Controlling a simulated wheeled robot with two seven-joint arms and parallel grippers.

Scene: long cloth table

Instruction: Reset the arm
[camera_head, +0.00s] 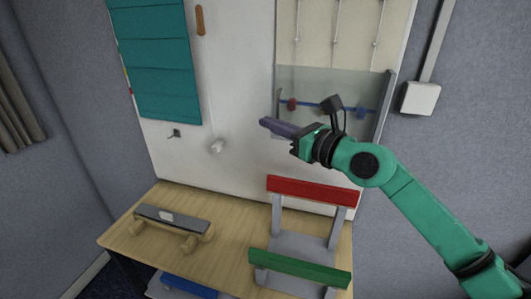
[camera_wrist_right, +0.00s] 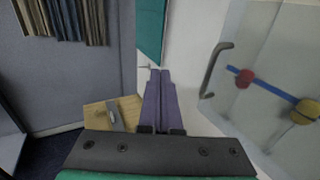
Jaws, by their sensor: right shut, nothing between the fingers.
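My right gripper (camera_head: 266,122) is in the middle of the head view, at the end of my green arm that comes in from the right. Its purple fingers are together and empty, held in the air above the wooden table and in front of the white board. In the right wrist view the closed fingers (camera_wrist_right: 160,78) point away from the camera, with nothing between them. My left gripper does not show in either view.
The wooden table (camera_head: 228,237) holds a grey-topped wooden piece (camera_head: 172,218) and a grey stand with a red bar (camera_head: 315,191) and a green bar (camera_head: 300,268). Behind are a teal panel (camera_head: 155,60) and a clear panel (camera_wrist_right: 225,110) with a handle and coloured beads.

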